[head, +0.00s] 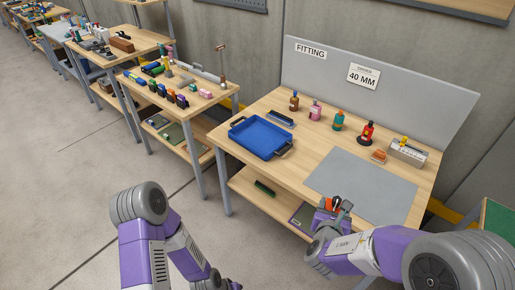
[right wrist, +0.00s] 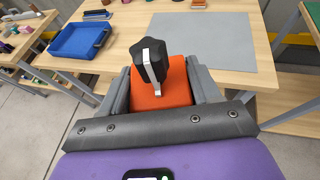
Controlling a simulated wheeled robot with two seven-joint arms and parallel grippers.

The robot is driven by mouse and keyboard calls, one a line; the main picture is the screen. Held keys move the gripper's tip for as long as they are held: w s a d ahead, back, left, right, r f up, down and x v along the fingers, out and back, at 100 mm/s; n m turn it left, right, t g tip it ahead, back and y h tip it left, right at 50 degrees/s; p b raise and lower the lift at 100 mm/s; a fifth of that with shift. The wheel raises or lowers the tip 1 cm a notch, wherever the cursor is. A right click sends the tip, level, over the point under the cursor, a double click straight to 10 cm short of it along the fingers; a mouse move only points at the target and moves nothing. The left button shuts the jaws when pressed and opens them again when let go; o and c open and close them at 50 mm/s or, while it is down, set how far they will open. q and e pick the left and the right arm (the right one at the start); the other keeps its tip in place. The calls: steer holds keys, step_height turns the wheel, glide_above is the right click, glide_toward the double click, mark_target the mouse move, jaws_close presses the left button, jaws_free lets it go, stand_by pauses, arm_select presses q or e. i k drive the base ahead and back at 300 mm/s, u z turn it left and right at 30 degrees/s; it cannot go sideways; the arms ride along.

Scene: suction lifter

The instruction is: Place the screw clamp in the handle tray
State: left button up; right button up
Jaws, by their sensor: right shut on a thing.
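The blue handle tray (head: 262,138) lies empty on the table, with dark handles at its ends. It also shows at the upper left of the right wrist view (right wrist: 80,40). My right gripper (head: 331,214) is at the table's front edge, right of the tray and apart from it. It is shut on an orange and black thing with a silver bar, apparently the screw clamp (right wrist: 161,88). Its fingers (right wrist: 160,84) stand on both sides of the orange body. The clamp's lower part is hidden. My left arm shows at the bottom, but its gripper is out of view.
A grey mat (head: 362,184) covers the table's front right and is bare. Small bottles, a red and black object (head: 366,134) and a grey box (head: 407,154) stand along the back. A dark blue flat object (head: 280,118) lies behind the tray. A lower shelf is underneath.

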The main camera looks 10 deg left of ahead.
mark_target(260, 138)
steer(key=u, duration=0.7)
steer(key=i, duration=2)
steer(key=z, duration=0.7)
